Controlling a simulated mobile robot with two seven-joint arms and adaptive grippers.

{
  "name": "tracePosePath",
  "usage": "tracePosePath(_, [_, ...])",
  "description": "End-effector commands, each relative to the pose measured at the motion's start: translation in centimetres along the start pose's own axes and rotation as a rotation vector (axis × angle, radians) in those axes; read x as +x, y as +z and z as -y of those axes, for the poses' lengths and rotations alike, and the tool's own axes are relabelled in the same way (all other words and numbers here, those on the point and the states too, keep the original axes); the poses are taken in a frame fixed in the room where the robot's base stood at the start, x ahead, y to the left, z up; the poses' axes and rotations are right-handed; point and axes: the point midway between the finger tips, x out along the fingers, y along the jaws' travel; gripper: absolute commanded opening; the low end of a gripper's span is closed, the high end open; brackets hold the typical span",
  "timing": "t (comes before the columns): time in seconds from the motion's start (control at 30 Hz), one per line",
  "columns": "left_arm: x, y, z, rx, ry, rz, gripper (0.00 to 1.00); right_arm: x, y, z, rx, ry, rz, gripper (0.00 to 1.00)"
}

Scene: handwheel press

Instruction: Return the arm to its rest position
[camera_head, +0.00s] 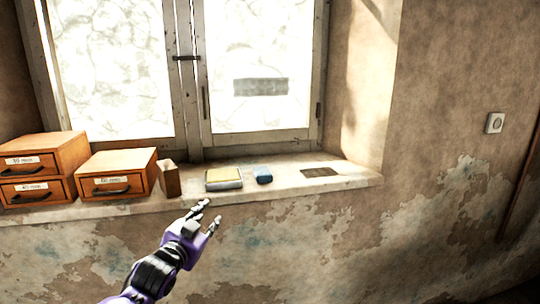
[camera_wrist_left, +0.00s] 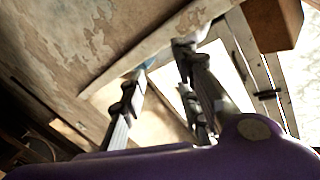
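My left arm, purple and black, comes in from the lower left in the head view. Its gripper (camera_head: 211,213) is in front of the windowsill's front edge, below the yellow-topped box. The fingers are spread apart with nothing visible between them. The left wrist view shows the same spread fingers (camera_wrist_left: 162,62), with the wall and sill beyond them. My right gripper is in neither view.
The windowsill (camera_head: 350,182) holds stacked wooden drawers (camera_head: 38,165), a single drawer box (camera_head: 118,174), a small brown box (camera_head: 171,180), a yellow-topped box (camera_head: 223,179), a blue block (camera_head: 263,175) and a dark flat patch (camera_head: 320,172). Space right of the arm looks free.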

Motion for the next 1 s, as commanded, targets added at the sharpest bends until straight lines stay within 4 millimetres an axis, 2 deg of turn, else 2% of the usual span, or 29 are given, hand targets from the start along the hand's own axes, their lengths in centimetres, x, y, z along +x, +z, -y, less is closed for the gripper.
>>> tracePosePath(0.03, [-1.8,3.5,-2.2,-0.044,0.012,0.035,0.30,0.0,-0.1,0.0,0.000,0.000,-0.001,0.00])
tracePosePath(0.17, [-6.6,10.7,-7.1,-0.143,0.026,0.117,0.30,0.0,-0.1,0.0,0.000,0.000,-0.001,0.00])
tracePosePath(0.2, [-8.4,12.8,-8.5,-0.172,0.028,0.146,0.30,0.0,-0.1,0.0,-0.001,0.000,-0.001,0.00])
tracePosePath(0.37, [-16.2,20.5,-14.0,-0.276,0.027,0.278,0.30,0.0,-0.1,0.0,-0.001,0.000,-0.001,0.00])
tracePosePath(0.5, [-24.0,26.4,-18.5,-0.359,0.019,0.422,0.30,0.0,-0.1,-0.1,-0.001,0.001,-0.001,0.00])
tracePosePath(0.6, [-29.6,29.8,-21.3,-0.421,0.010,0.526,0.30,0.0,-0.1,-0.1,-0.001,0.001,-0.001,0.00])
tracePosePath(0.7, [-34.5,32.4,-23.6,-0.466,0.001,0.616,0.30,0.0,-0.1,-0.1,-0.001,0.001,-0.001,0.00])
tracePosePath(0.8, [-38.0,34.0,-24.9,-0.492,-0.006,0.679,0.30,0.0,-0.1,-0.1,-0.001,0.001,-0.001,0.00])
tracePosePath(0.9, [-40.1,34.9,-25.6,-0.501,-0.008,0.715,0.30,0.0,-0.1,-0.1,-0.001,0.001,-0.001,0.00])
tracePosePath(1.0, [-40.6,35.1,-25.7,-0.502,-0.008,0.725,0.30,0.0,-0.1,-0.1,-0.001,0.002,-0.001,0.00])
